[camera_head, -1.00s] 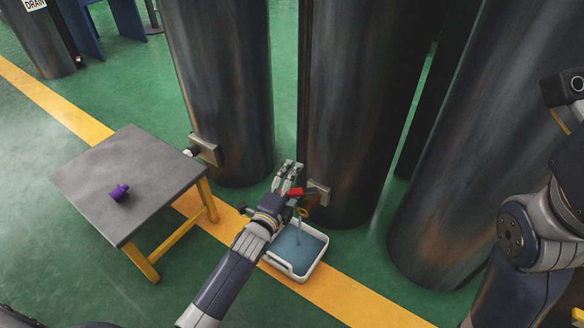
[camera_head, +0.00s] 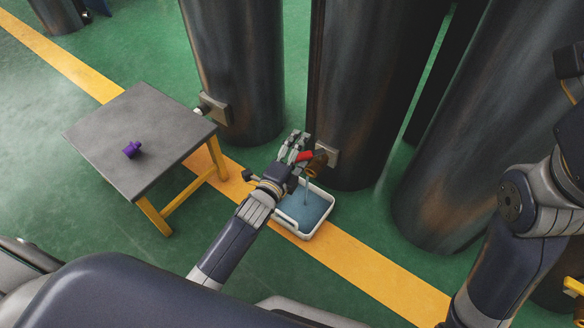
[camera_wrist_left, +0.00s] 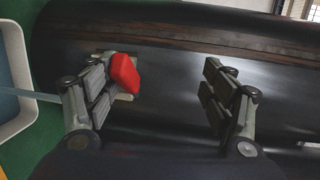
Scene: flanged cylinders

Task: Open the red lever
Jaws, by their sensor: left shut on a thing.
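The red lever (camera_head: 306,155) sits on a small brass valve (camera_head: 318,162) low on the middle dark cylinder (camera_head: 345,100). In the left wrist view the red lever (camera_wrist_left: 124,75) shows beside one finger of my left gripper (camera_wrist_left: 160,100). The two fingers stand well apart there, with dark cylinder wall between them. A thin stream of liquid (camera_head: 305,190) runs below the valve into a white tray (camera_head: 320,228) holding blue liquid. My right arm shows at the right edge; its gripper is not in view.
A grey table (camera_head: 105,135) with yellow legs stands at the left, with a purple part (camera_head: 132,149) on it. Another cylinder (camera_head: 235,70) with a side fitting (camera_head: 215,108) stands behind. A third cylinder (camera_head: 440,190) is at the right. Green floor is clear at front left.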

